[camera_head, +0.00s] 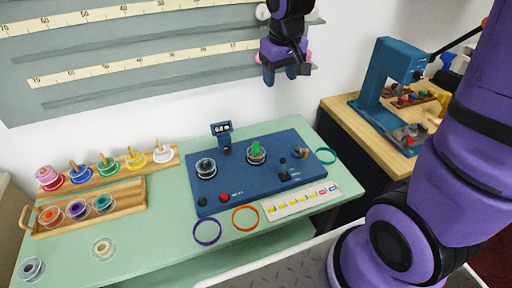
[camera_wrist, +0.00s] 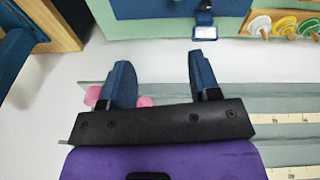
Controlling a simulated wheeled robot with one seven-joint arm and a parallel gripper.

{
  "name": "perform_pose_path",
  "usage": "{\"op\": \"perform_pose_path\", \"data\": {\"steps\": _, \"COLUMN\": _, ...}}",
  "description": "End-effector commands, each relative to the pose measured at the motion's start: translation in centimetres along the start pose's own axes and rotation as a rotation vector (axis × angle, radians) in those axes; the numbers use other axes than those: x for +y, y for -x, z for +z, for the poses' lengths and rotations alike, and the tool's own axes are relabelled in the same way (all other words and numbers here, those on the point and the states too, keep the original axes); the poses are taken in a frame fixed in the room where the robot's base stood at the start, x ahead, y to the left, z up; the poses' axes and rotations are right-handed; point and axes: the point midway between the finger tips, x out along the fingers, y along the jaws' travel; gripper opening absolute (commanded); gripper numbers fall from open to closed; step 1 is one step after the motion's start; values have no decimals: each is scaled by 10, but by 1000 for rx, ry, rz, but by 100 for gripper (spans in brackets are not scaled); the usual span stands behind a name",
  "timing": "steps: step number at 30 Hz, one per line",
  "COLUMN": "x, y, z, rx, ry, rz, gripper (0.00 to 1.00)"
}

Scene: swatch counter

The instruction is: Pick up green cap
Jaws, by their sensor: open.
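The green cap (camera_head: 256,148) seems to be the small green piece standing on a clear round dish near the middle of the blue panel (camera_head: 215,180) on the counter. My gripper (camera_head: 281,74) is in the air in front of the wall rulers, above and behind the panel, well apart from the green piece. Its two blue fingers are spread, and in the wrist view my gripper (camera_wrist: 164,64) has nothing between the fingertips. The green piece does not show in the wrist view, which catches only the panel's edge at the top.
Wooden racks (camera_head: 135,190) with several coloured spools stand at the left of the pale green counter (camera_head: 150,250). A purple ring (camera_head: 207,232), an orange ring (camera_head: 245,218) and a label strip (camera_head: 300,201) lie in front of the panel. A blue machine (camera_head: 385,75) stands on a wooden table at right.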

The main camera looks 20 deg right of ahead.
Motion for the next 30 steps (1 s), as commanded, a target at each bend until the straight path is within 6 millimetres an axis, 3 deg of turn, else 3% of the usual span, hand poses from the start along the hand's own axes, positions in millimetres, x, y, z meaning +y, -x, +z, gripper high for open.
{"op": "perform_pose_path", "data": {"steps": 6, "x": -13, "y": -68, "z": -28, "rx": -72, "ry": 32, "rz": -19, "gripper": 57}}
{"op": "perform_pose_path", "data": {"steps": 15, "x": -33, "y": -158, "z": -48, "rx": -149, "ry": 70, "rz": -51, "gripper": 57}}
{"op": "perform_pose_path", "data": {"steps": 30, "x": -43, "y": -223, "z": -44, "rx": -175, "ry": 81, "rz": -65, "gripper": 57}}
